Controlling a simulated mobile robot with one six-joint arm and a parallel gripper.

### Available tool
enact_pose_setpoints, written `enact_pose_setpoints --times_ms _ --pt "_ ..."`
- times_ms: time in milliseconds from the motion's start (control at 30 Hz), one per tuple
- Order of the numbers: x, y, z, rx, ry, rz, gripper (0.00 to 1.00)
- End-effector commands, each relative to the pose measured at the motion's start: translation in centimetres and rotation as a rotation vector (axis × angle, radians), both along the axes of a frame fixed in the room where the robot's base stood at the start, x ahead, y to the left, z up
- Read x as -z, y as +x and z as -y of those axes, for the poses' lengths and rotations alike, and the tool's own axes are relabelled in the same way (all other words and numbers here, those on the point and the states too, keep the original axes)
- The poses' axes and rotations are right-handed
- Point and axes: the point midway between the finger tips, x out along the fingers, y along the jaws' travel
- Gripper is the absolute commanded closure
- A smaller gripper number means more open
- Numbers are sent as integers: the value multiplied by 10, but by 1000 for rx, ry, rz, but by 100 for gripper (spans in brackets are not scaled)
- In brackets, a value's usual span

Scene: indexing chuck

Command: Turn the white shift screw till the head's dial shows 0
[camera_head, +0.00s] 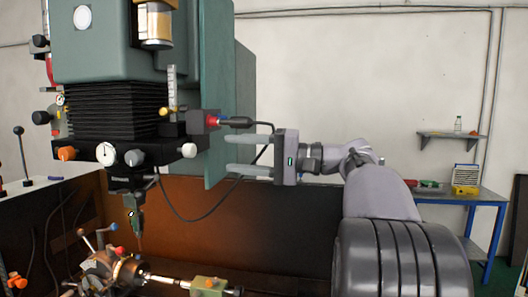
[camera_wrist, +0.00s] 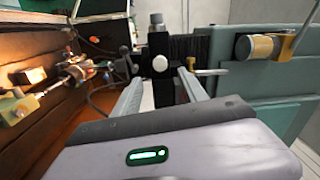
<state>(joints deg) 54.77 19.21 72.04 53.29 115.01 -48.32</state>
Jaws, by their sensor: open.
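The machine's black head (camera_head: 120,150) carries a round white dial (camera_head: 106,153) with a dark pointer; its figures are too small to read. A white knob, likely the shift screw (camera_head: 189,150), sits at the head's right end. In the wrist view a white knob (camera_wrist: 160,63) shows beyond and between my open fingers (camera_wrist: 160,80). The dial face cannot be made out there.
A black cable (camera_head: 190,218) hangs below my gripper from a red-based plug (camera_head: 212,120) above it. A green machine column (camera_head: 216,100) is behind. A blue table (camera_head: 485,195) stands right.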

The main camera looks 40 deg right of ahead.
Motion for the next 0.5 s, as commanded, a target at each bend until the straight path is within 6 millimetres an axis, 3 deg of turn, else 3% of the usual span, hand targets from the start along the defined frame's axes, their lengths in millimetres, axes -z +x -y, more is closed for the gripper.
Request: enact_pose_setpoints --times_ms 200,500 --pt "0 -44 37 3 1 0 50" --pt "3 -59 48 0 1 1 50"
